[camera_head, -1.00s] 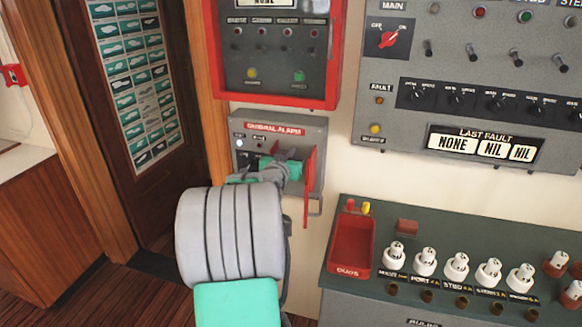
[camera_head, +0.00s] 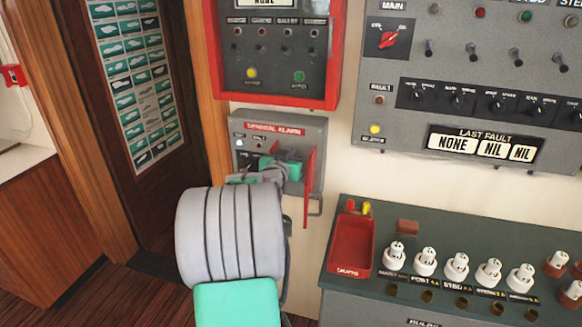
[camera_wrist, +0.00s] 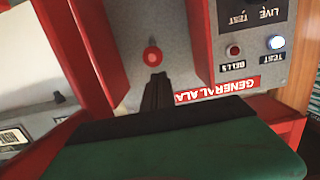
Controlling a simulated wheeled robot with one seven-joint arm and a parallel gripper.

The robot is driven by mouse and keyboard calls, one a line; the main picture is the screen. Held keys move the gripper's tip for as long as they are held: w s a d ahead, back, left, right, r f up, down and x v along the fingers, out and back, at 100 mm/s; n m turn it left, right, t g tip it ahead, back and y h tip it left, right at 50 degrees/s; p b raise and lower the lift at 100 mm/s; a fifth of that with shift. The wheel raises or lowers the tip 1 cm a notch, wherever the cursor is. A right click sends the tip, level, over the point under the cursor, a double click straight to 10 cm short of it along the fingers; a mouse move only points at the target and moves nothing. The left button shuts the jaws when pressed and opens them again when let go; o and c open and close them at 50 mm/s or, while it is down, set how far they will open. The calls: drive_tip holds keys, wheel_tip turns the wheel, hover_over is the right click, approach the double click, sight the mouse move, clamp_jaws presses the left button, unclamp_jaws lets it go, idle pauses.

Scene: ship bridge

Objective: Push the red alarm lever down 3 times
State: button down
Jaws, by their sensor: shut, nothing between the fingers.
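The grey general alarm box (camera_head: 312,131) hangs on the wall, with its red hinged cover (camera_head: 309,185) swung out at its right side. My gripper (camera_head: 284,168) is in front of the box and hides most of its lower face. In the wrist view, where the lettering is upside down, a round red knob (camera_wrist: 152,57), apparently the end of the alarm lever, stands on the grey panel. The dark fingers of my gripper (camera_wrist: 157,77) are shut and empty, with their tips just beside the knob on the lettering side. I cannot tell whether they touch.
A red-framed panel (camera_head: 335,85) is just above the alarm box. A grey switch panel (camera_head: 400,65) is on the wall at right. A console with a red tray (camera_head: 352,246) and several white knobs stands at lower right. A wooden door is at left.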

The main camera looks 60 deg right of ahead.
idle(0.4)
drive_tip(key=shift+f+b, duration=0.55)
drive_tip(key=shift+b, duration=0.05)
drive_tip(key=shift+f+b, duration=0.45)
drive_tip(key=shift+b, duration=0.05)
drive_tip(key=shift+f+b, duration=1.2)
drive_tip(key=shift+b, duration=0.05)
drive_tip(key=shift+f+b, duration=0.2)
drive_tip(key=shift+b, duration=0.4)
drive_tip(key=shift+r+p, duration=0.7)
drive_tip(key=shift+r, duration=1.65)
